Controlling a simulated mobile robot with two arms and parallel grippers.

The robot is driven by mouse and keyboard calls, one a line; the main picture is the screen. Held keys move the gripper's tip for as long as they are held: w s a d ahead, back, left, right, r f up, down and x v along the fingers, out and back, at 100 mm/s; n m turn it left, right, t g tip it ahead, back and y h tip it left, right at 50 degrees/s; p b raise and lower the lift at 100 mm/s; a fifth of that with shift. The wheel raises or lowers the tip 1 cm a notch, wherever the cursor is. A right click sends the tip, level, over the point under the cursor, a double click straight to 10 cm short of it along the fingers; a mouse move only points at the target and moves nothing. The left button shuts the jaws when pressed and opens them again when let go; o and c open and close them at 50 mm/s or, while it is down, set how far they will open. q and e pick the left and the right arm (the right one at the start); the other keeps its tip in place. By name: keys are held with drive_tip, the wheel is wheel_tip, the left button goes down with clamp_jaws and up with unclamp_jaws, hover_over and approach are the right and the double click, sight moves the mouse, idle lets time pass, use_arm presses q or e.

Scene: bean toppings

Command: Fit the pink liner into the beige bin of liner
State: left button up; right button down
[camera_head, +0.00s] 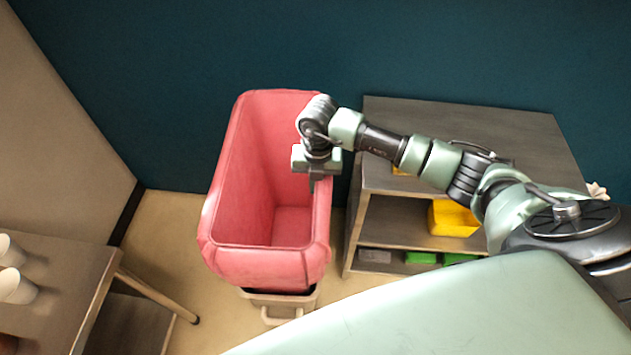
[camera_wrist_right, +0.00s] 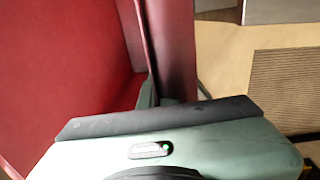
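The pink liner (camera_head: 262,262) sits in the beige bin (camera_head: 278,309), open at the top, with its rim turned outward and its outer skirt hanging over the bin's upper part. Only the bin's lower part and a front handle show below it. My right gripper (camera_head: 317,180) is at the liner's right rim, pointing down. In the right wrist view, its fingers (camera_wrist_right: 174,94) lie on either side of the liner's rim (camera_wrist_right: 172,40) and look closed on it. The fingertips are partly hidden. My left gripper is not in view.
A grey shelf unit (camera_head: 385,188) stands right of the bin, holding a yellow box (camera_head: 452,219) and green items (camera_head: 421,257). A table (camera_head: 75,262) with white cups (camera_head: 17,287) is at the lower left. A dark wall is behind; floor shows left of the bin.

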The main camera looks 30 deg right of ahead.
wheel_tip(320, 180, down, 16)
drive_tip(key=b, duration=1.1)
drive_tip(key=shift+r, duration=0.15)
drive_tip(key=c, duration=1.6)
unclamp_jaws()
wheel_tip(320, 180, up, 8)
drive_tip(key=shift+s+d+f+b, duration=0.1)
drive_tip(key=shift+b, duration=0.45)
